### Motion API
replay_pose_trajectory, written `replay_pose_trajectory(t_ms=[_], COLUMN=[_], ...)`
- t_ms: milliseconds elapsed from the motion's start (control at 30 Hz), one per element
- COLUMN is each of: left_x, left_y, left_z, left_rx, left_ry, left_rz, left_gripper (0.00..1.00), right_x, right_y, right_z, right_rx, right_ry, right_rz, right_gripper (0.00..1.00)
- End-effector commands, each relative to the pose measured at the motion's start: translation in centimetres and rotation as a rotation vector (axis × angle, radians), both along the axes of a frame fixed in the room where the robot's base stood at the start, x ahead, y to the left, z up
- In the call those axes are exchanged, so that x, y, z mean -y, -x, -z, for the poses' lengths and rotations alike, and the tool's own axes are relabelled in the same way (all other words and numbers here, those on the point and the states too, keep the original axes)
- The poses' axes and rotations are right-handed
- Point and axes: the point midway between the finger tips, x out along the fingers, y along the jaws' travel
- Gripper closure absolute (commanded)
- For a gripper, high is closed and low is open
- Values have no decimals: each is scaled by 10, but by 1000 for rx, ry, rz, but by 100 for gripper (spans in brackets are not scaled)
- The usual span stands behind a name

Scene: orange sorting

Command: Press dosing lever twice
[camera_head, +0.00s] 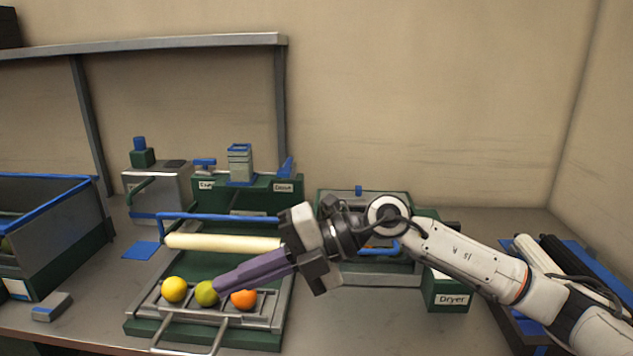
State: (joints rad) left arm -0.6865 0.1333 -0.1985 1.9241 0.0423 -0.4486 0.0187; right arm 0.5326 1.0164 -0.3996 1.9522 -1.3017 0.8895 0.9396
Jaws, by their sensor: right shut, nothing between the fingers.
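A green station (254,206) stands behind the roller, with a blue-banded tower (239,162) on it. A slanted blue lever (287,167) rises at its right end above a small label (283,187) that is too small to read surely; this may be the dosing lever. A second blue part (204,162) stands at its left end. My right gripper (220,284) is shut and empty, its purple fingers pointing left and down over the front tray. Its tips are close to the green fruit; contact cannot be told. It is in front of and below the slanted lever, well apart from it. My left gripper is out of view.
A slotted tray (273,311) holds a yellow fruit (174,289), a green fruit (206,293) and an orange (244,299). A pale roller (220,242) with a blue bar (215,217) lies behind. A blue-rimmed bin (103,208) stands left, a dryer box (447,293) right.

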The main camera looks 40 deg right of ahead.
Motion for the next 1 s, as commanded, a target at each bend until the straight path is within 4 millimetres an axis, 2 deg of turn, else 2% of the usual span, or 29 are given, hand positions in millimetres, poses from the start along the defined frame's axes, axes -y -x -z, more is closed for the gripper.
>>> replay_pose_trajectory(t_ms=[33,100,133,167,233,267,333,467,500,567,600,700,833,900,1000], left_x=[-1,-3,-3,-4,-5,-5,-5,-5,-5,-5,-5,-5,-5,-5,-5], left_y=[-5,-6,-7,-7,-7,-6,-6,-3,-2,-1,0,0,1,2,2], left_z=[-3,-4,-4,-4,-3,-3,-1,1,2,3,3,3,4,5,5], left_rx=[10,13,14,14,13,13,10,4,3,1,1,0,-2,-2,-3], left_ry=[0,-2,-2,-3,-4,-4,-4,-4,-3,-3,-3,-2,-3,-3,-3], left_rz=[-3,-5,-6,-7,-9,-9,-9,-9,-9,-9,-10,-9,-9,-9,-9], left_gripper=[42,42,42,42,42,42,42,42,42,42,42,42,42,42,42], right_x=[-29,-48,-50,-50,-40,-33,-15,8,12,17,19,19,13,9,5], right_y=[8,9,7,4,-3,-5,-5,15,26,45,59,100,151,172,194], right_z=[11,15,18,24,50,67,114,197,221,257,279,329,376,392,407], right_rx=[-47,-93,-118,-147,-233,-278,-386,-569,-624,-709,-766,-908,-1067,-1132,-1197], right_ry=[-192,-434,-532,-624,-813,-880,-994,-1072,-1080,-1081,-1077,-1052,-1007,-985,-960], right_rz=[-13,40,82,136,300,384,589,887,966,1078,1149,1305,1453,1506,1553], right_gripper=[100,100,100,100,100,100,100,100,100,100,100,100,100,100,100])
